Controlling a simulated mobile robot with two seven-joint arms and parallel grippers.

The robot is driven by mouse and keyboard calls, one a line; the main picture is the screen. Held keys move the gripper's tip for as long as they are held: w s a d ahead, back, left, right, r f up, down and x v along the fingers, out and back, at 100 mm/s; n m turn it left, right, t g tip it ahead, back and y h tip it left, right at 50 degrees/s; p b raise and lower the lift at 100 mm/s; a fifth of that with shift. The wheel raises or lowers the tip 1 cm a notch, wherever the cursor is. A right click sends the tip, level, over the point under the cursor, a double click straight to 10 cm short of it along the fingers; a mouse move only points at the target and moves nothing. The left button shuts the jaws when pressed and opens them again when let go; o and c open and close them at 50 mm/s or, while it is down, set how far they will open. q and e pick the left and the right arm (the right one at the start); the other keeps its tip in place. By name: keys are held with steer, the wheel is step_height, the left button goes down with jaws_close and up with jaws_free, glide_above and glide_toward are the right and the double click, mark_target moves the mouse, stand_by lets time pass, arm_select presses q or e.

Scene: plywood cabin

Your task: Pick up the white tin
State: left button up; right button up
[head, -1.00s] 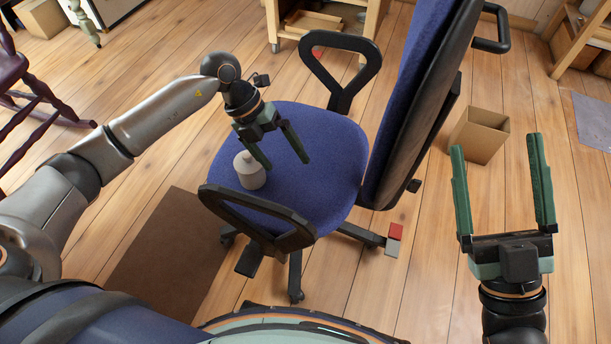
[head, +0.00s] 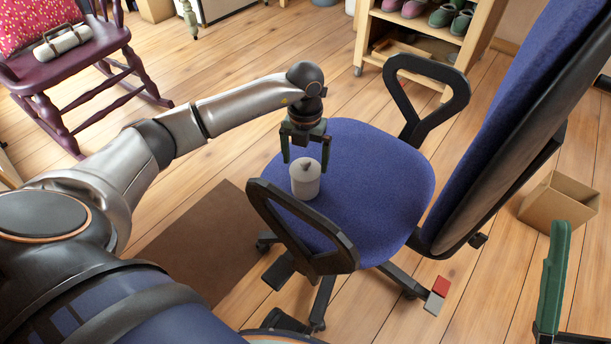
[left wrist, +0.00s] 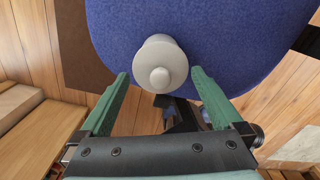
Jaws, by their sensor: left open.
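The white tin (head: 305,181), a small round pot with a knobbed lid, stands upright on the blue seat (head: 375,170) of the office chair, near the front armrest. My left gripper (head: 306,160) is open and points down at the tin, with its green fingers on either side of the lid's upper area. In the left wrist view the tin (left wrist: 160,62) shows between the fingertips, lid knob towards the camera, with gaps to both fingers. I cannot tell how far down the fingers reach. My right gripper (head: 553,280) shows only one finger at the right edge, with no second finger close beside it.
The chair's black armrest (head: 300,225) rises close in front of the tin, and its backrest (head: 500,130) stands to the right. A cardboard box (head: 558,203) and a red-and-grey block (head: 436,294) are on the floor. A rocking chair (head: 75,75) stands at upper left.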

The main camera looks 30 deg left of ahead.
mark_target(305, 169)
arm_select(q)
step_height(305, 169, down, 5)
steer(key=shift+r+b, duration=0.2)
steer(key=shift+b, duration=0.4)
steer(key=shift+c, duration=0.2)
steer(key=shift+r, duration=0.1)
steer(key=c, duration=1.1)
